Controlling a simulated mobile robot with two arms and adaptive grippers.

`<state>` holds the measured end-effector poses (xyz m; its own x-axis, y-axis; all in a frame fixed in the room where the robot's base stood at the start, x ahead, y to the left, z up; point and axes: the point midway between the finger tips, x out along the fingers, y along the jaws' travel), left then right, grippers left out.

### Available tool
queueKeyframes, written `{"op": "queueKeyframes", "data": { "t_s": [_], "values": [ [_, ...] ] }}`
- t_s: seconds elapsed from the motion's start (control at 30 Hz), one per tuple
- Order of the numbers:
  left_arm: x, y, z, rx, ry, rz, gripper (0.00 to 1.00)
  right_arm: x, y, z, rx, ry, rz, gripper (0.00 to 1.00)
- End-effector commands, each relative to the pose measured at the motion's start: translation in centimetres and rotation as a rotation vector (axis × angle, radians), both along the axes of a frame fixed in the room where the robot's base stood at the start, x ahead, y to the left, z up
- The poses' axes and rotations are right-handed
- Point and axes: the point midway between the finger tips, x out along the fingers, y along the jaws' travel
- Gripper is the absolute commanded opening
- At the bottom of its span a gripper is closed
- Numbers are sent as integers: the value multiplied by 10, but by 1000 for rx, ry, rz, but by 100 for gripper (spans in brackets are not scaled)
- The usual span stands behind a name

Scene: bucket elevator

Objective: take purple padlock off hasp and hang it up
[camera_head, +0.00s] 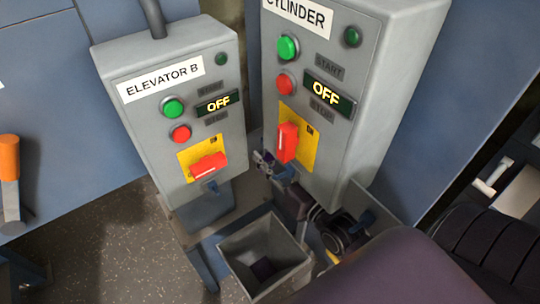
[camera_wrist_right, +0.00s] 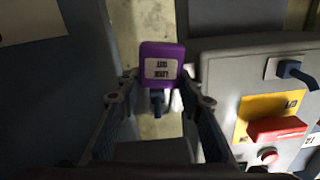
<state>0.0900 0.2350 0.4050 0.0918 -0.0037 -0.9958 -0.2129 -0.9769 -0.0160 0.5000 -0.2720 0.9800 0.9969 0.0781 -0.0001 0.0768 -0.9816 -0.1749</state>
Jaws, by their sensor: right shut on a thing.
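The purple padlock (camera_wrist_right: 162,66) with a white label is held between the fingertips of my right gripper (camera_wrist_right: 163,90) in the right wrist view. A dark blue piece (camera_wrist_right: 157,103) shows just at the padlock's lower edge. In the head view the right gripper (camera_head: 272,168) is in front of the right-hand cabinet's lower left, beside its red switch handle (camera_head: 288,142); the padlock is too small to make out there. My left gripper is out of view.
The ELEVATOR B cabinet (camera_head: 150,125) and the CYLINDER cabinet (camera_head: 378,105) stand side by side, both displays reading OFF. A grey open bin (camera_head: 240,250) stands below them. An orange-handled lever (camera_head: 9,158) is at the far left. Bare speckled floor (camera_head: 100,240) lies at lower left.

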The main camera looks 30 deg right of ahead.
Motion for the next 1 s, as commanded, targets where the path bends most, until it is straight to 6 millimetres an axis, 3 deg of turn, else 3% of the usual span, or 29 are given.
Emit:
{"op": "queueKeyframes", "data": {
  "t_s": [0.47,0.5,0.63,1.0],
  "values": [
    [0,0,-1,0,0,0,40,0,0,-2,0,-1,1,7],
    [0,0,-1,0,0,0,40,0,0,-2,0,-1,0,37],
    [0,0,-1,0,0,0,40,0,0,-2,0,-1,0,51],
    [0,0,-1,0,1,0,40,0,0,-3,0,2,0,54]
  ]
}}
